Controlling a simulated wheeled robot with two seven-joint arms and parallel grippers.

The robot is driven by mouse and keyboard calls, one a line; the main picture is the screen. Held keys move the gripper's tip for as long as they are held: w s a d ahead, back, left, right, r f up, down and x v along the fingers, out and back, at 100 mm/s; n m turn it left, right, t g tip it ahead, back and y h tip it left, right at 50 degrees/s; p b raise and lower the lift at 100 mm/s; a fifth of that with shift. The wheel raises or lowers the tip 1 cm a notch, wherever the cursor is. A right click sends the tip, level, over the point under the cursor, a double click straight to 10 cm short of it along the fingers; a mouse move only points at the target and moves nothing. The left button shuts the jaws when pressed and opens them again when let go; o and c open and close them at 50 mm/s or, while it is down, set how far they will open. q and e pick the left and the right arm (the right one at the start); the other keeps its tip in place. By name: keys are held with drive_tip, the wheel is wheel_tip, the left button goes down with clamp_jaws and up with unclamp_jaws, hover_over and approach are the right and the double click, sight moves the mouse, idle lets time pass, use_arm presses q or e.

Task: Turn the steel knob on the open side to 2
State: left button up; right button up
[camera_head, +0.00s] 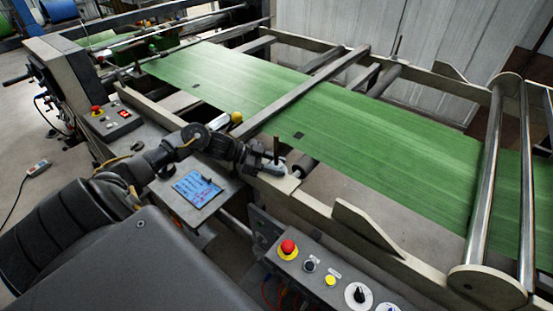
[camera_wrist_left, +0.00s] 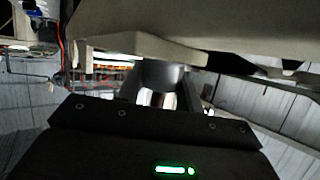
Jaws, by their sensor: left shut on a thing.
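My left gripper (camera_head: 266,163) is at the near side rail of the machine, beside the green web. It is shut on what looks like the steel knob, a shiny round metal piece that shows in the left wrist view (camera_wrist_left: 157,98), close in front of the gripper's dark body. In the head view the gripper and wrist hide the knob, and no scale or number 2 can be read. A short dark upright pin (camera_head: 276,149) stands right by the gripper. My right gripper is not in view.
The green web (camera_head: 370,137) runs across the frame under steel bars. A control panel with a red emergency button (camera_head: 288,247) and black dials (camera_head: 358,295) is at the near right. A blue clipboard sheet (camera_head: 197,188) lies on a shelf below my arm. A yellow ball knob (camera_head: 237,117) is behind the wrist.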

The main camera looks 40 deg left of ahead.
use_arm(q)
drive_tip(key=shift+w+a+f+m+g+h+b, duration=0.1)
drive_tip(key=shift+m+g+h+b, duration=0.2)
drive_tip(key=shift+m+g+b, duration=0.6)
drive_tip(key=shift+g+b, duration=0.1)
drive_tip(key=shift+b, duration=0.05)
drive_tip(key=o, duration=1)
drive_tip(key=shift+h, duration=0.3)
